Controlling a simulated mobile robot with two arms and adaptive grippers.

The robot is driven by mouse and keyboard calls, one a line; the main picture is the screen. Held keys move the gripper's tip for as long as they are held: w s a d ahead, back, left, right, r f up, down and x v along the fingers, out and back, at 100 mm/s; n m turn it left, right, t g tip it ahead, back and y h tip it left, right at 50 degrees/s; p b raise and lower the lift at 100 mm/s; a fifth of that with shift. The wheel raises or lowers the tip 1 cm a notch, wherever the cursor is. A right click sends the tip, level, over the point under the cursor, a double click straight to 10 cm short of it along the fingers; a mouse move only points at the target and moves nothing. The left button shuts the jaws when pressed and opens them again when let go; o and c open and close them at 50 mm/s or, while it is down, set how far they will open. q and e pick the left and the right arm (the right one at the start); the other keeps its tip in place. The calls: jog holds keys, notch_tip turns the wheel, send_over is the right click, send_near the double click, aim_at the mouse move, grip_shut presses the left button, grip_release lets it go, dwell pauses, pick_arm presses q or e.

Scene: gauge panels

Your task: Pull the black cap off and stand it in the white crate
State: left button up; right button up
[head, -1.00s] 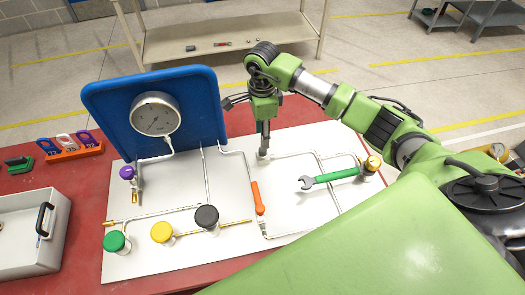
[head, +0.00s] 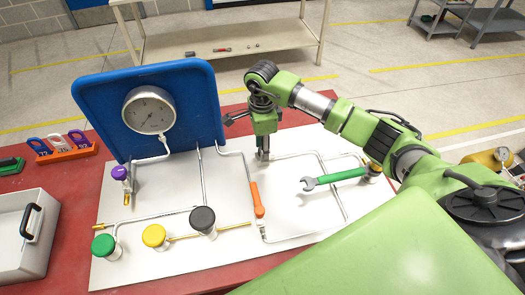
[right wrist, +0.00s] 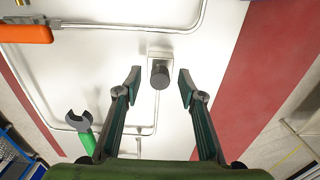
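A round black cap (head: 203,219) stands on the white panel (head: 170,262), at the right end of a row with a yellow and a green cap. The white crate (head: 42,262) is at the left edge with a black handle on its side. My right gripper (head: 263,156) points down over the far middle of the panel, well away from the round black cap. In the right wrist view my right gripper (right wrist: 159,84) is open. A dark cylindrical piece (right wrist: 160,75) on a grey pipe fitting shows between its fingers, with gaps on both sides. My left gripper is not in view.
A blue board with a gauge (head: 150,110) rises at the panel's back left. A purple cap (head: 119,173), a yellow cap (head: 154,236), a green cap (head: 103,245), an orange lever (head: 256,198) and a green wrench (head: 335,179) are on the panel. Padlocks (head: 60,147) sit at left.

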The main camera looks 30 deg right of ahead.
jog(key=shift+b, duration=0.45)
dwell(0.7)
grip_shut()
jog(key=shift+r+p, duration=1.5)
jog(key=shift+r, duration=1.5)
